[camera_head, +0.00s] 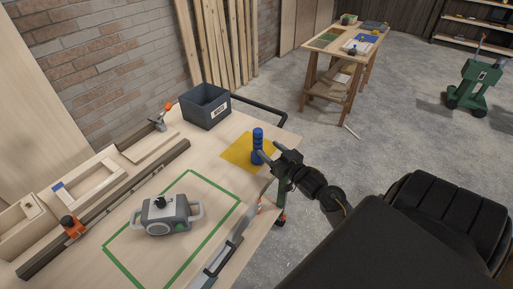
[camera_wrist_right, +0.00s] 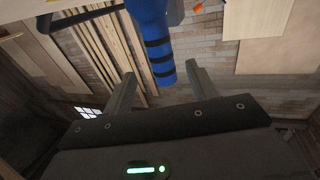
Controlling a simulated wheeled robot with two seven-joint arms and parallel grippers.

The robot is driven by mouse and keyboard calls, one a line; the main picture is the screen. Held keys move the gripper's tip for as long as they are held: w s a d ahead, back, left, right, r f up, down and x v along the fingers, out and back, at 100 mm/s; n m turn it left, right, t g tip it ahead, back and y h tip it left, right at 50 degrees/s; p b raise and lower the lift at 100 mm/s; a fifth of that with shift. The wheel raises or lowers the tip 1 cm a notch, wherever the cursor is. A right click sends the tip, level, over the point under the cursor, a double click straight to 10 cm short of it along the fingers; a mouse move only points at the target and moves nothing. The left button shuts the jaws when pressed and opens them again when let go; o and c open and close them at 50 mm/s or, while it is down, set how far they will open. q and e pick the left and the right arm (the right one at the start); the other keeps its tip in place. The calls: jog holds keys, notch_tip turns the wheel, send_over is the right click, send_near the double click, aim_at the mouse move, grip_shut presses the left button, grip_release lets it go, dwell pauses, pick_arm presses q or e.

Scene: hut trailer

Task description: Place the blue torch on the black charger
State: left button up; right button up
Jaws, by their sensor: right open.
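The blue torch (camera_head: 257,138) stands upright on the yellow mat (camera_head: 235,151) at the right end of the workbench. It has dark bands, which show in the right wrist view, where the torch (camera_wrist_right: 152,35) comes down from the top edge between the fingertips. My right gripper (camera_head: 268,150) is open beside the torch, on its right in the head view. In the right wrist view the open fingers (camera_wrist_right: 161,70) lie on either side of the torch's end, with gaps visible. I cannot pick out a black charger. My left gripper is not in view.
A dark grey bin (camera_head: 205,107) stands behind the mat. A grey device with handles (camera_head: 166,214) sits inside a green taped outline. Wooden trays (camera_head: 88,186) and a long rail line the wall side. Bare bench top lies between outline and bin.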

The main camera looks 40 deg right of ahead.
aim_at(261, 143)
jog(key=shift+w+f, duration=0.1)
jog(key=shift+w, duration=1)
jog(key=shift+w+r+p, duration=0.2)
jog(key=shift+w+p, duration=0.15)
jog(key=w, duration=0.3)
jog(key=w+p, duration=0.1)
jog(key=shift+w+f, duration=0.25)
jog(key=c, duration=1.3)
jog(key=shift+o, duration=0.2)
